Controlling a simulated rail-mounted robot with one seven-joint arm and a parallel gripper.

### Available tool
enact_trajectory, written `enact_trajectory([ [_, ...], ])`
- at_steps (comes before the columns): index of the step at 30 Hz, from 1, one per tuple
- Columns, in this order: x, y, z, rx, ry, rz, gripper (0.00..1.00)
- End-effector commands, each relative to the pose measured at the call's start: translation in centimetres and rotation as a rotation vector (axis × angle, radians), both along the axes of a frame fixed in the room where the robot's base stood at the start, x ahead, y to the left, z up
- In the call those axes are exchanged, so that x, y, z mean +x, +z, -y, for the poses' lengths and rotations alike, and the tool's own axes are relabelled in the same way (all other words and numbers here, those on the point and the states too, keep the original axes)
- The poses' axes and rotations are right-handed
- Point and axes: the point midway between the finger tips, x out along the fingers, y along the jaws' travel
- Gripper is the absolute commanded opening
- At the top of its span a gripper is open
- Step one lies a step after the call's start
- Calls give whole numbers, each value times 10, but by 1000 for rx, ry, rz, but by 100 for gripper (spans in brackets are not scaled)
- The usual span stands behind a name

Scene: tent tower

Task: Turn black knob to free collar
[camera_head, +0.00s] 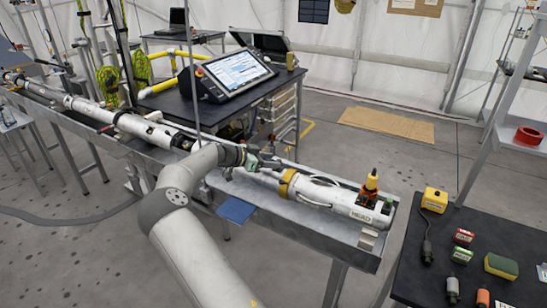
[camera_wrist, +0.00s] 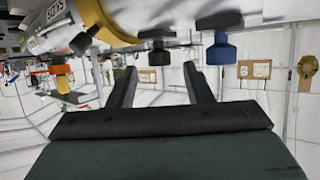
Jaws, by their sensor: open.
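The black knob (camera_wrist: 157,52) hangs beside the yellow collar (camera_wrist: 121,16) in the wrist view, with a blue knob (camera_wrist: 220,50) to its right. My gripper (camera_wrist: 160,77) is open and empty. Its two fingers point toward the knobs; the black knob appears between and beyond the fingertips, apparently apart from them. In the head view, the yellow collar (camera_head: 288,182) rings a white tube (camera_head: 330,196) lying in a metal trough. My gripper (camera_head: 262,158) is just left of the collar there, and the knobs cannot be made out.
An orange-and-yellow fitting (camera_head: 370,184) stands on the tube's right end. The metal trough (camera_head: 290,225) runs along the tube. A black table (camera_head: 470,245) with small items is at right. A monitor (camera_head: 238,73) stands on a desk behind.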

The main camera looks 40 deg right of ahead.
Motion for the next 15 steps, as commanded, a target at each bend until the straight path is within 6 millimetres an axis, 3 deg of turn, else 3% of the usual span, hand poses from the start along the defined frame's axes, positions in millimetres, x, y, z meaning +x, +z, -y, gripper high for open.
enact_trajectory([
  [5, -3, -5, 14, 1, 0, 0, 46],
  [15, -3, -8, 17, 1, 1, 0, 43],
])
